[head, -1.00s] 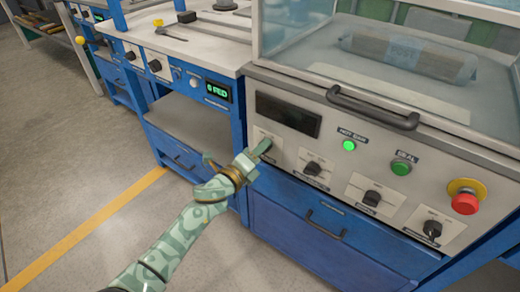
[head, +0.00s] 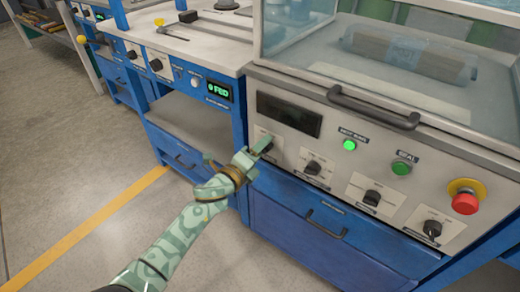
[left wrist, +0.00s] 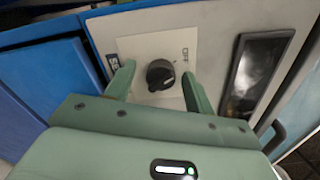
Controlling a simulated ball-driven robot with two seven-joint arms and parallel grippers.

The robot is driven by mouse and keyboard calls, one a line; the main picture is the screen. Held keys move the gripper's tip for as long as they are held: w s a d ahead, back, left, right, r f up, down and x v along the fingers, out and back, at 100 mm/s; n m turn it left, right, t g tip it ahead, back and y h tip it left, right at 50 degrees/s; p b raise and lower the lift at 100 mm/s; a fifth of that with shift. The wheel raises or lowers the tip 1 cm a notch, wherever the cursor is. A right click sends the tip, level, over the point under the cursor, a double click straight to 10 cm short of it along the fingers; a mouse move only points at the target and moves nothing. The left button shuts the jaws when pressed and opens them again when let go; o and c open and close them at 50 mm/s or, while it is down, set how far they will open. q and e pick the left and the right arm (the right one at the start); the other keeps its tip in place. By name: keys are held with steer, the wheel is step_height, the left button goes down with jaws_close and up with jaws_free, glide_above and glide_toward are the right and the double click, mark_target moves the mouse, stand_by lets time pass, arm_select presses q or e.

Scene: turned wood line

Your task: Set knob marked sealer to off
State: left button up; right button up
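The black knob (left wrist: 160,74) sits on a pale square plate in the left wrist view. OFF is printed on the plate to its upper right, and a dark label beginning with "SE" (left wrist: 114,63) is partly hidden by a finger. The knob's pointer direction is hard to tell. My left gripper (head: 257,152) is at the leftmost knob of the panel in the head view and mostly hides it. Its two fingers stand open on either side of the knob, with gaps showing. My right gripper is not in view.
The grey panel (head: 287,142) also carries a dark display (head: 289,115), more black knobs (head: 312,168), a lit green lamp (head: 349,145), a green button (head: 401,168) and a red stop button (head: 465,203). A handle (head: 372,107) juts out above. Blue drawers (head: 290,222) are below.

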arm_select(q)
steer(key=shift+s, duration=0.1)
steer(key=p+v, duration=0.6)
steer(key=v, duration=1)
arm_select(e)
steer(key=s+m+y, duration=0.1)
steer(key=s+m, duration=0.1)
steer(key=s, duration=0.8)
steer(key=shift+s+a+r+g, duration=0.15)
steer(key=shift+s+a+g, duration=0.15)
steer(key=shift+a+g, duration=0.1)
